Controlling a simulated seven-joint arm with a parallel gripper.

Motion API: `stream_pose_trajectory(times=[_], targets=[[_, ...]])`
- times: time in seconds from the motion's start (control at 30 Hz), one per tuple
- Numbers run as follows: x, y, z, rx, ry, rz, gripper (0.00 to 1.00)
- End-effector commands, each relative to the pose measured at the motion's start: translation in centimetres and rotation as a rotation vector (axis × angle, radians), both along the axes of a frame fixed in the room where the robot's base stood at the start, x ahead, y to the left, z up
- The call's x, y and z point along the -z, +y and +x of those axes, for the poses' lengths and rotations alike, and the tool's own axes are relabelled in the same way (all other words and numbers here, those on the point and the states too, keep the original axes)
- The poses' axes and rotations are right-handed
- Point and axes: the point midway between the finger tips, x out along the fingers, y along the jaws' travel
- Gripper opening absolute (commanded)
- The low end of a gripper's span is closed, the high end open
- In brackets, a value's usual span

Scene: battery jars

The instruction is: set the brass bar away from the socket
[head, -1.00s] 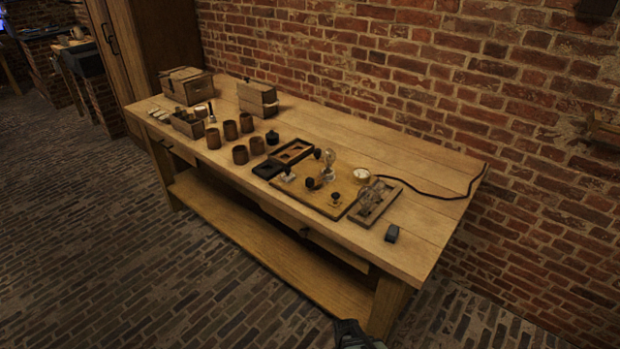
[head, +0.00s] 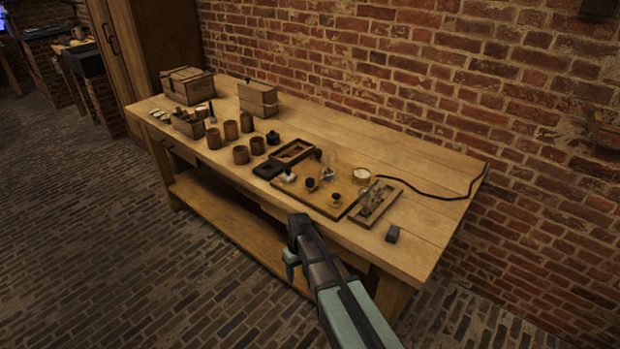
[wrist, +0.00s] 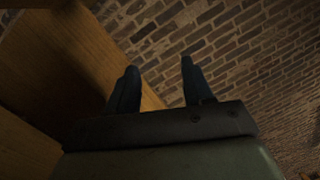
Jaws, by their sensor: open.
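My gripper shows in the wrist view (wrist: 158,78) with its two dark fingers apart and nothing between them. In the head view my gripper (head: 291,262) hangs in front of the bench's front edge, apart from everything on the top. A wooden board (head: 318,192) on the bench carries small dark-knobbed fittings and a glass bulb (head: 328,175). I cannot make out the brass bar or tell which fitting is the socket; both are too small or dim here. The wrist view shows only bench wood and brick floor.
Several brown jars (head: 240,154) stand left.

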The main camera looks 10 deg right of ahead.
Motion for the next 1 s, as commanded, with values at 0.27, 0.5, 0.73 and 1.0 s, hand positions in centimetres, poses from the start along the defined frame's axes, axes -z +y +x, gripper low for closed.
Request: stream_pose_trajectory(times=[0.27,0.5,0.73,1.0], targets=[[-8.9,4.8,6.8,-0.092,-0.096,0.043,0.51],[-17.5,8.1,11.1,-0.173,-0.167,0.072,0.51],[-26.5,7.3,15.2,-0.259,-0.215,0.068,0.51],[-35.9,-1.6,18.8,-0.347,-0.193,0.009,0.51]])
